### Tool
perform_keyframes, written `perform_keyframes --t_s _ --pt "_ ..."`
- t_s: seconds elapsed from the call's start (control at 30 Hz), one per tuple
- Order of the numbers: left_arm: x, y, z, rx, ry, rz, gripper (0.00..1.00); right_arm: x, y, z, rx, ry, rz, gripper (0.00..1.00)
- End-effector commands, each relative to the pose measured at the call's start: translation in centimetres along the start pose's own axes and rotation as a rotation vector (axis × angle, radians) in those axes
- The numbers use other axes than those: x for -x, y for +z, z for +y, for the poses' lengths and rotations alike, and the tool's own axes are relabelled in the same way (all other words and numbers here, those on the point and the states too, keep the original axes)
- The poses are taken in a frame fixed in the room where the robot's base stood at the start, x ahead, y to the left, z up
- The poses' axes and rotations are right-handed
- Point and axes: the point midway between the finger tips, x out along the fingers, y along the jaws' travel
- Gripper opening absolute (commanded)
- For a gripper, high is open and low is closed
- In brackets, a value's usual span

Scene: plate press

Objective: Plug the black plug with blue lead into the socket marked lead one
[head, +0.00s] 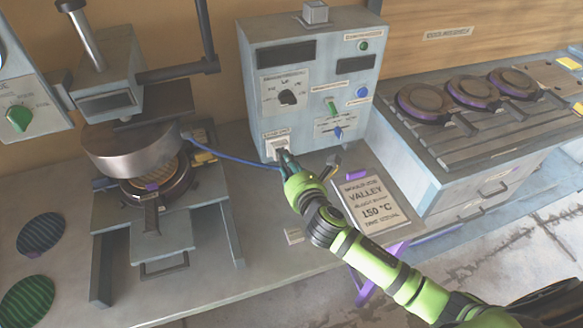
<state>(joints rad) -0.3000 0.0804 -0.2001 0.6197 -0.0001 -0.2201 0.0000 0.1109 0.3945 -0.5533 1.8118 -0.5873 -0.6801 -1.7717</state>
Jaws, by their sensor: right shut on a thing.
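The blue lead (235,159) runs from the press (130,152) on the left across to my right gripper (284,158). My right gripper is shut on the black plug at the lead's end; the fingers hide most of the plug. The fingertips are at the pale socket (274,148) low on the left of the control box (309,75) front. A small label sits above this socket, too small to read surely. I cannot tell whether the plug is in the socket or just in front of it. My left gripper is out of view.
A sign reading "VALLEY" and "150 °C" (371,204) lies right of my forearm. A grooved bench with several round purple-rimmed moulds (424,101) stands at the right. Bare bench (260,270) lies front of centre.

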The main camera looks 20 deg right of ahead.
Motion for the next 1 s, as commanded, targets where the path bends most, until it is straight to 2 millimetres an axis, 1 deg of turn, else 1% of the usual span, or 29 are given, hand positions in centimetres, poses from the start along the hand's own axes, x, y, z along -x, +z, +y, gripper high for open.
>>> perform_keyframes --t_s 1.0 --pt "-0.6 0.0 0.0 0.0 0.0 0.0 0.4 -2.6 0.1 0.1 0.0 0.001 -0.002 0.0"
